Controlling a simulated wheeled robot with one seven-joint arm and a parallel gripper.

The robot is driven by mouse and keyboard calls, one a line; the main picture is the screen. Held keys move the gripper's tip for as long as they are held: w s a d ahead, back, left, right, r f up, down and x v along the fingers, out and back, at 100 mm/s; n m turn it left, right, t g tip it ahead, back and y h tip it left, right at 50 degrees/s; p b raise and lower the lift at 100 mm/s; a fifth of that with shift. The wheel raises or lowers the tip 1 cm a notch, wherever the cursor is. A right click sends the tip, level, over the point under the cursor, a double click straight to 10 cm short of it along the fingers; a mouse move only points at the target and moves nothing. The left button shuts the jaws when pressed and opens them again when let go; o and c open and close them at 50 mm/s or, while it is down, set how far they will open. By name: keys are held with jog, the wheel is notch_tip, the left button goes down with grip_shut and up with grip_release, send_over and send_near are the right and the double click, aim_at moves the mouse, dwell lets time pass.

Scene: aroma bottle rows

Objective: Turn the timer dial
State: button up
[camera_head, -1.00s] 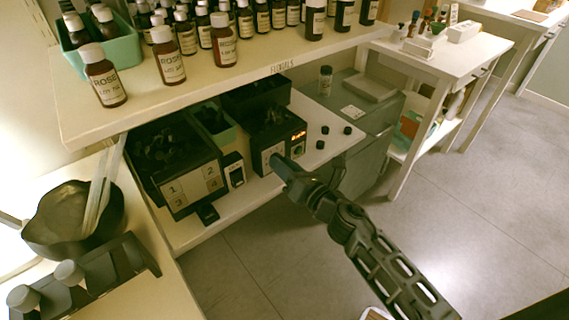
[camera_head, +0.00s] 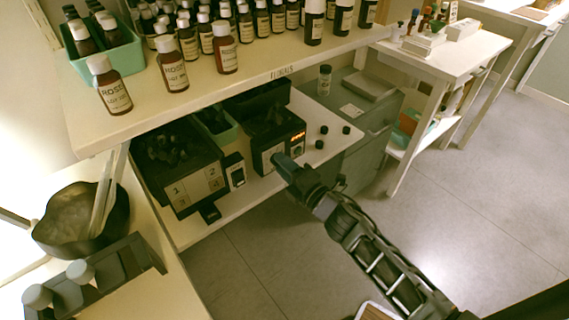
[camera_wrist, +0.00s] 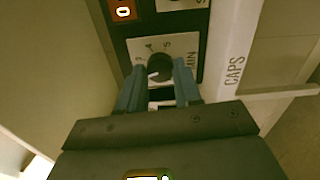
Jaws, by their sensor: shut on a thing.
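The timer dial (camera_wrist: 160,67) is a dark round knob with a white pointer, on a pale plate marked 3, 4, 5 and MIN in the wrist view. My gripper (camera_wrist: 158,88) has its two blue fingers on either side of the knob, shut on it. In the head view, my gripper (camera_head: 278,160) reaches the front of a black box (camera_head: 256,155) with a lit orange display (camera_head: 298,137). There the arm's end hides the dial.
A black box labelled 1 to 4 (camera_head: 196,190) stands to the left on the lower shelf. Several bottles (camera_head: 170,66) crowd the upper shelf. Small dark caps (camera_head: 346,130) lie right of the timer box. Open floor (camera_head: 270,255) lies in front.

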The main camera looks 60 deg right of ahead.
jog(key=m+p, duration=0.1)
jog(key=m, duration=0.2)
jog(key=shift+m, duration=0.4)
jog(key=m+p, duration=0.1)
jog(key=m, duration=0.3)
jog(key=m+p, duration=0.1)
jog(key=m, duration=0.3)
jog(key=shift+m, duration=0.4)
jog(key=shift+f+m, duration=0.15)
jog(key=shift+m, duration=1.75)
jog(key=o, duration=1)
jog(key=shift+o, duration=0.2)
